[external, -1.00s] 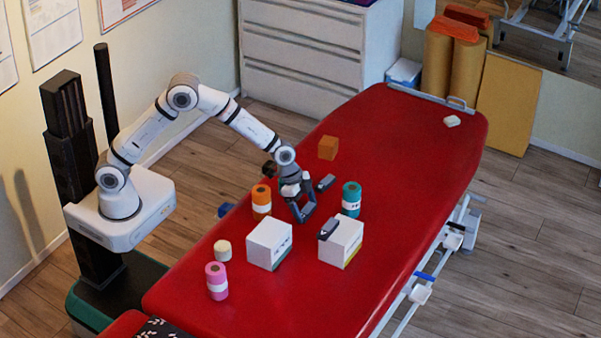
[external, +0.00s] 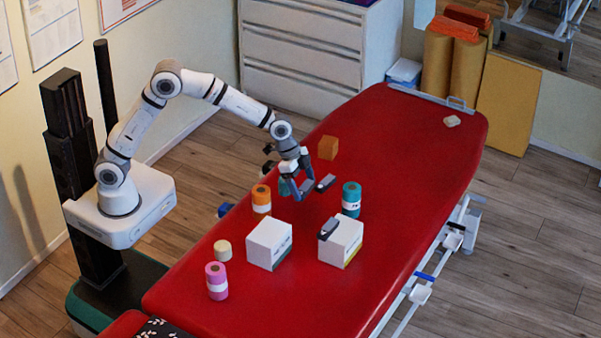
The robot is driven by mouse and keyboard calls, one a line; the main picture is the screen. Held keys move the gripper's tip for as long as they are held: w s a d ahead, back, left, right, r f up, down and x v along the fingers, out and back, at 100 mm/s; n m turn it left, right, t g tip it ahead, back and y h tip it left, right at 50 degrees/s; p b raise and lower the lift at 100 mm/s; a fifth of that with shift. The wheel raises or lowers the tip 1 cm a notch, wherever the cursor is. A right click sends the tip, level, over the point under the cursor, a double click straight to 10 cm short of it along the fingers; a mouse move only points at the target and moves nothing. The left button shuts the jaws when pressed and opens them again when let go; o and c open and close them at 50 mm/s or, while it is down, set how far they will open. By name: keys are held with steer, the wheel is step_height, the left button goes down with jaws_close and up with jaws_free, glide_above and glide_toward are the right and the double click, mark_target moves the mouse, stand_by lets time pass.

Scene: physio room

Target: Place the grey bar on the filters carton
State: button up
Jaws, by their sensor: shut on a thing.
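My gripper (external: 299,191) is above the red couch, behind the two white cartons, with its fingers pointing down. It is shut on a small grey bar (external: 307,185), which is partly hidden by the fingers. One white carton (external: 269,244) with a green lower edge stands at left. The lettering is too small to tell which is the filters carton. The held bar is apart from both cartons.
Near the gripper are a dark block (external: 325,183), an orange cube (external: 327,148), an orange roll (external: 261,199) and a teal roll (external: 351,199). A pink roll (external: 216,281) and a cream roll (external: 223,250) stand at left. The far end of the red couch (external: 420,150) is mostly clear.

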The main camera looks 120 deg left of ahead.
steer(key=d+r+p, duration=0.5)
steer(key=d+r, duration=0.1)
steer(key=d, duration=0.5)
step_height(320, 180, up, 4)
steer(key=f+p, duration=0.1)
steer(key=p, duration=0.3)
glide_above(263, 229)
steer(key=s, duration=0.1)
steer(key=shift+m, duration=0.4)
steer(key=f, duration=0.5)
steer(key=shift+s+f, duration=0.25)
steer(key=shift+f, duration=0.05)
step_height(263, 229, down, 4)
steer(key=shift+f+b, duration=0.1)
steer(key=shift+b, duration=0.25)
steer(key=o, duration=0.9)
